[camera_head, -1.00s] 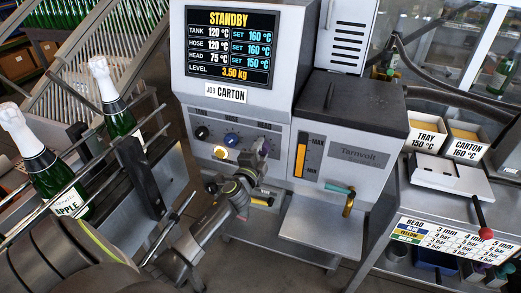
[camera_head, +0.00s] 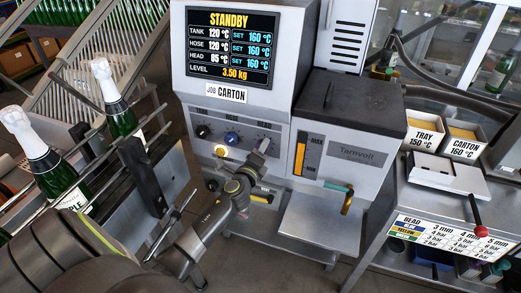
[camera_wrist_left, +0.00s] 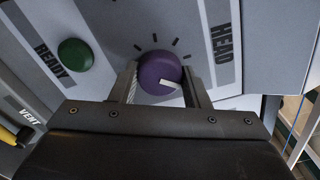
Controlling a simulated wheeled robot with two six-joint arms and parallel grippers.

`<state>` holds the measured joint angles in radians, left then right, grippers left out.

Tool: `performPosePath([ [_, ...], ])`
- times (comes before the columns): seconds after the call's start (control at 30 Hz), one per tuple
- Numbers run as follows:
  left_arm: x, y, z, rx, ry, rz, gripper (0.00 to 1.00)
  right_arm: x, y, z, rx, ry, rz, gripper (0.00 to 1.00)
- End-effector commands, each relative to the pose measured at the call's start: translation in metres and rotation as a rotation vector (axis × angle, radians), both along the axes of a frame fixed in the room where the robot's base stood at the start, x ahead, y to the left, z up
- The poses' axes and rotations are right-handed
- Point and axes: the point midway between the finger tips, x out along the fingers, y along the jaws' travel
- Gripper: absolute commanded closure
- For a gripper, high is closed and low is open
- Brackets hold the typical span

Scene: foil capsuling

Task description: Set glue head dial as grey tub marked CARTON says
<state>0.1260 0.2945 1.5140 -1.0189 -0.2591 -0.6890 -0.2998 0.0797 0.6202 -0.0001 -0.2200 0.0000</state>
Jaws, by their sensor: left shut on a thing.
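The purple HEAD dial (camera_wrist_left: 160,74) sits between the fingers of my left gripper (camera_wrist_left: 160,88) in the left wrist view; the gripper is shut on it. Its white pointer mark points to the lower right. In the head view the left gripper (camera_head: 262,150) hides most of the dial on the glue machine. The display (camera_head: 232,47) reads STANDBY, with HEAD 85 °C and SET 160 °C. The tub marked CARTON 160 °C (camera_head: 466,147) stands on the right bench. My right gripper is not in view.
A tub marked TRAY 150 °C (camera_head: 425,137) stands beside the CARTON tub. Black and blue dials (camera_head: 232,138) and a yellow-lit button (camera_head: 221,150) are left of the gripper. Bottles (camera_head: 55,172) stand at left. A green READY button (camera_wrist_left: 75,53) is near the dial.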

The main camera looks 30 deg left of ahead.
Motion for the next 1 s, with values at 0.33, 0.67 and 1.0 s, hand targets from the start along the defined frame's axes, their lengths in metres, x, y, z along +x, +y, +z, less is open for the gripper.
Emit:
performPosePath([
  [0.33,-0.0008,-0.0001,-0.0025,0.012,0.007,0.001,0.81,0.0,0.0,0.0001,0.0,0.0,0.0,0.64],
  [0.67,-0.0006,0.0,-0.0017,0.011,0.006,0.0,0.36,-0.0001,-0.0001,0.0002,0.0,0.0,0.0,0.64],
  [1.0,-0.0042,-0.0009,-0.0012,0.011,0.005,0.0,0.36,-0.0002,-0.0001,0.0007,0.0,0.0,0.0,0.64],
])
